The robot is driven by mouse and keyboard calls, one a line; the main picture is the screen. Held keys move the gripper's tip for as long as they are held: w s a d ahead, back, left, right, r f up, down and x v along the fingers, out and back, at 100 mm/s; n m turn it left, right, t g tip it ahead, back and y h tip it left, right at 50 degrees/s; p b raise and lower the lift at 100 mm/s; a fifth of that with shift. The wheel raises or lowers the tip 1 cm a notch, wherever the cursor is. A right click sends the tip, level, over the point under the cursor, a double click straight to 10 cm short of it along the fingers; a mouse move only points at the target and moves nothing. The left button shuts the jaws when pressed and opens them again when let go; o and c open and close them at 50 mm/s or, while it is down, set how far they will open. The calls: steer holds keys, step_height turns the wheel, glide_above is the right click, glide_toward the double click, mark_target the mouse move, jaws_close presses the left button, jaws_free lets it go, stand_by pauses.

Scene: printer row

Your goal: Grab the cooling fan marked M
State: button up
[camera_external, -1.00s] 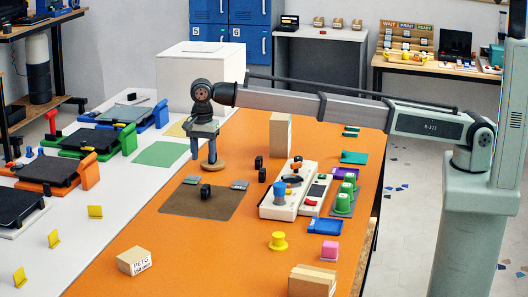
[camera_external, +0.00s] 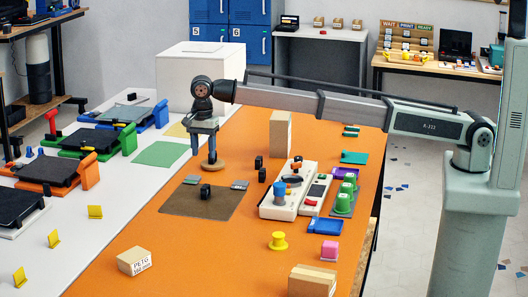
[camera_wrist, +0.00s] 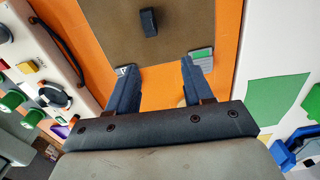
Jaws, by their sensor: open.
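My gripper (camera_external: 203,153) is open and empty above the orange table, beyond the brown mat (camera_external: 180,205). It also shows in the wrist view (camera_wrist: 158,68), fingers apart and pointing toward the mat. A small black block (camera_external: 206,191) stands on the mat; it also shows in the wrist view (camera_wrist: 149,22), ahead of the fingertips. Two more small black pieces, one farther (camera_external: 259,162) and one nearer (camera_external: 262,175), stand right of the mat. I cannot read an M on any of them, so I cannot tell which is the marked cooling fan.
A round wooden piece (camera_external: 214,168) is below my gripper, partly hidden by a finger. Grey plates lie at the mat's far edge. A white control panel (camera_external: 284,206) and an upright tan box (camera_external: 280,134) stand to the right.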

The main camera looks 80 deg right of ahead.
steer(key=w+d+r+m, duration=0.1)
steer(key=w+d, duration=0.1)
steer(key=d, duration=0.7)
steer(key=n, duration=0.2)
glide_above(259, 158)
steer(key=d, duration=0.1)
step_height(259, 158, down, 8)
steer(key=shift+w+a+f, duration=0.1)
steer(key=shift+a+f, duration=0.1)
steer(key=shift+f, duration=1.15)
steer(key=shift+a+f, duration=0.15)
steer(key=shift+f, duration=1.2)
jaws_close()
